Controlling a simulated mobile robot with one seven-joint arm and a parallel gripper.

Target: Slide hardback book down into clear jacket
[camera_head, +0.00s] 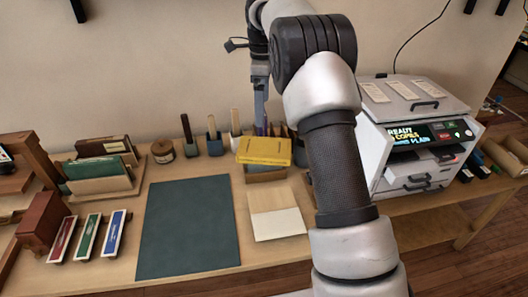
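A yellow book (264,150) lies nearly flat, on or just above a tan wooden block (265,175) toward the back of the table. I cannot tell which book is the hardback one. No clear jacket can be made out; a pale two-tone sheet or folder (276,213) lies flat in front of the block. My arm rises on the right and bends over at the top. Its far end comes down behind the yellow book, where my gripper (261,118) is small and partly hidden. Its fingers cannot be read.
A dark green mat (190,228) lies bare mid-table. On the left are upright books or folders (100,172) and red, green and blue labelled pieces (88,238). Brushes and a jar (163,151) stand at the back. A white copier (415,140) stands on the right.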

